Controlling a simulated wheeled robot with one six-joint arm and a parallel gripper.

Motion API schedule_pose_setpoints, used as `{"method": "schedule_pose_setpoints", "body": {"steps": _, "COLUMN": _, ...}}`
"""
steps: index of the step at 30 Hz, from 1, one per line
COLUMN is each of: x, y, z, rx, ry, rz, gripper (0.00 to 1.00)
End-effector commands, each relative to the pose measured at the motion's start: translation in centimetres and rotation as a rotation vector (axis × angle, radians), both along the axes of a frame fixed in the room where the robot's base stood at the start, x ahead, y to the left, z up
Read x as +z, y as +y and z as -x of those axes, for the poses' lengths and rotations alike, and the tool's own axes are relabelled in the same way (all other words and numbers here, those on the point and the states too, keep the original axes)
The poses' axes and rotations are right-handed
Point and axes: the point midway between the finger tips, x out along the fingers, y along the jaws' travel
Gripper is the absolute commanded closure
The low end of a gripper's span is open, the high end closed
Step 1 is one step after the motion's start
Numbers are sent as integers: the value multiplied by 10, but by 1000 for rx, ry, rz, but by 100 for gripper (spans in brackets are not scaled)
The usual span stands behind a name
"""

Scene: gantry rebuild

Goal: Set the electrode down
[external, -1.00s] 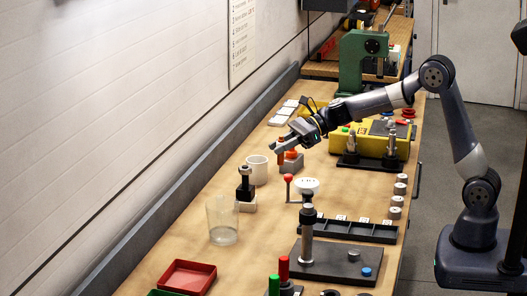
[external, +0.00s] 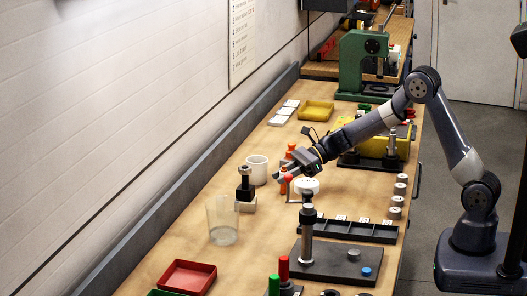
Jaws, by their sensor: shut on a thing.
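My gripper (external: 284,180) is low over the middle of the bench in the external view, beside the red knob (external: 288,178). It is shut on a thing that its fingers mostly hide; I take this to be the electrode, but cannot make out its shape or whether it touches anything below. An orange upright piece (external: 290,154) stands just behind the gripper, its base hidden by it. A white round piece (external: 308,186) is right of the fingers.
A white cup (external: 257,170), a dark post on a pale block (external: 245,190) and a clear glass (external: 222,222) stand to the left. A black divided tray (external: 350,231) and a plate with a grey post (external: 307,245) are nearer.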

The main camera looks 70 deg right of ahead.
Motion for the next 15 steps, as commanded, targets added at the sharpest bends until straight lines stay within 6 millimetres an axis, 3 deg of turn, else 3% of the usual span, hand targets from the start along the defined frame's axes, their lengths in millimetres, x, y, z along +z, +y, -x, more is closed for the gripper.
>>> {"method": "schedule_pose_setpoints", "body": {"steps": 8, "x": -4, "y": 0, "z": 0, "rx": 0, "ry": -1, "rz": -1, "gripper": 100}}
{"method": "schedule_pose_setpoints", "body": {"steps": 9, "x": -3, "y": 0, "z": 0, "rx": 0, "ry": 0, "rz": 0, "gripper": 73}}
{"method": "schedule_pose_setpoints", "body": {"steps": 15, "x": -3, "y": 0, "z": 0, "rx": 0, "ry": 0, "rz": 0, "gripper": 57}}
